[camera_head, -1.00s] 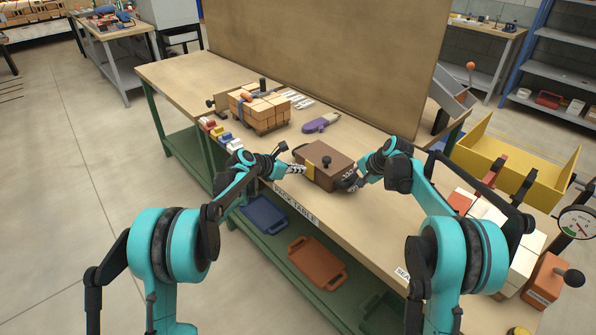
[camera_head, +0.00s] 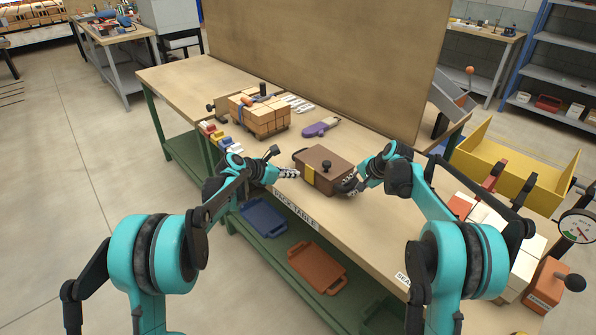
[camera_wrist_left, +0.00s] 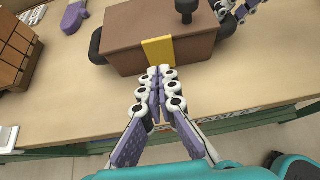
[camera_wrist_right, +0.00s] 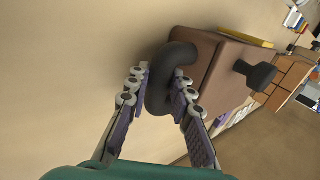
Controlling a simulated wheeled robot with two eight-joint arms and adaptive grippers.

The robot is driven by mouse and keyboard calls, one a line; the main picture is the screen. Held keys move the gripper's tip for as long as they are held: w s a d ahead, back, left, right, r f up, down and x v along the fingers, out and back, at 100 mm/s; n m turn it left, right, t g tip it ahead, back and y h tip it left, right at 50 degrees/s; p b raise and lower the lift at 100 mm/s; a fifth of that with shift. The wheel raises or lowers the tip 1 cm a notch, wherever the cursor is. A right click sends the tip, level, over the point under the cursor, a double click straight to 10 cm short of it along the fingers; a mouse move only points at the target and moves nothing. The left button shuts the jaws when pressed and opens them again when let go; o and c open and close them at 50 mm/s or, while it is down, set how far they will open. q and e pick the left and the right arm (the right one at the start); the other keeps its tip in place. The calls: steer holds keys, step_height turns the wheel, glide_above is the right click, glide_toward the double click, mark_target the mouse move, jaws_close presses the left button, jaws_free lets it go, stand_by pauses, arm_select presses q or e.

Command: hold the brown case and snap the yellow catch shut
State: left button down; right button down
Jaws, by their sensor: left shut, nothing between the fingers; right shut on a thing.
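The brown case (camera_head: 325,163) sits on the table near its front edge, with a black knob on top and a dark handle at each end. The yellow catch (camera_head: 310,174) is a flat strip on its front face, and it shows large in the left wrist view (camera_wrist_left: 158,52). My left gripper (camera_head: 296,172) is shut and empty, its tips just in front of the catch (camera_wrist_left: 158,72); I cannot tell whether they touch it. My right gripper (camera_head: 352,186) is shut on the case's right-end handle, a dark loop between the fingers in the right wrist view (camera_wrist_right: 160,88).
A yellow bin (camera_head: 515,165) and pale blocks are at the right. Blue and brown trays lie on the shelf below.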

arm_select(q)
steer(key=r+v, duration=0.1)
steer(key=v, duration=0.9)
steer(key=shift+w+r, duration=0.15)
steer(key=shift+r, duration=0.25)
steer(key=shift+d, duration=0.1)
arm_select(e)
steer(key=c, duration=1.3)
jaws_free()
steer(key=shift+o, duration=0.2)
steer(key=v, duration=1.2)
